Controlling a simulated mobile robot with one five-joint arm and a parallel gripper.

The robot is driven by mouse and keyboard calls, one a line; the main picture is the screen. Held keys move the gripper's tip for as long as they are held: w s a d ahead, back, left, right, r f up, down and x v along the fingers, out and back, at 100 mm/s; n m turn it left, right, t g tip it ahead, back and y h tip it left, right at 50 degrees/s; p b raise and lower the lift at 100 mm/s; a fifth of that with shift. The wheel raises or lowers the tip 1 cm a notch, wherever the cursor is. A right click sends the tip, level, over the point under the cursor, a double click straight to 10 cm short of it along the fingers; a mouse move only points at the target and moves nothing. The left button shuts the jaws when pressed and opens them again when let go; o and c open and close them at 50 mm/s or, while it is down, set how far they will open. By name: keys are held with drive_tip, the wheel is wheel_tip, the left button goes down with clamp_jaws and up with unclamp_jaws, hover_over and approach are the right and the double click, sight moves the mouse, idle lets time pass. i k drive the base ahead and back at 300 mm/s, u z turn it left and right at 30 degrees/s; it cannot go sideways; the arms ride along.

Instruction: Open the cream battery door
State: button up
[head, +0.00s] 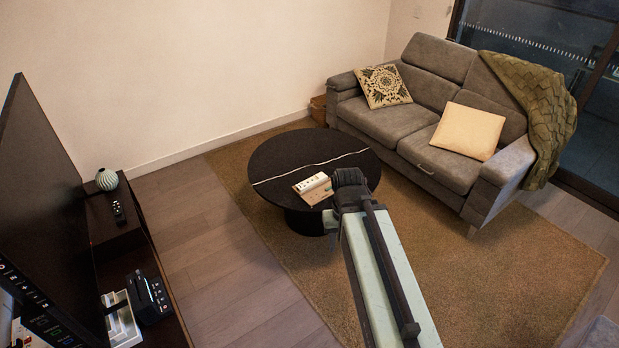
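A small cream device (312,182) lies on the round black table (280,165), near its front right edge, on or against a flat tan item (317,195). A battery door cannot be made out on it at this size. My gripper (349,180) is dark and sits at the far end of my arm, over the table's right front part, just right of the cream device. Whether it touches the device cannot be told. Its fingers are too small and dark to show whether they are open or shut.
A grey sofa (385,115) with cushions and a green throw (540,100) stands behind the table on a brown rug (480,265). A dark TV cabinet (135,245) with a vase (106,179) and a remote (118,211) is at left. Bare floor lies between.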

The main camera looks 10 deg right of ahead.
sight(320, 176)
drive_tip(key=z, duration=1.15)
drive_tip(key=i, duration=2.65)
drive_tip(key=u, duration=3.8)
drive_tip(key=i, duration=0.8)
drive_tip(key=u, duration=0.05)
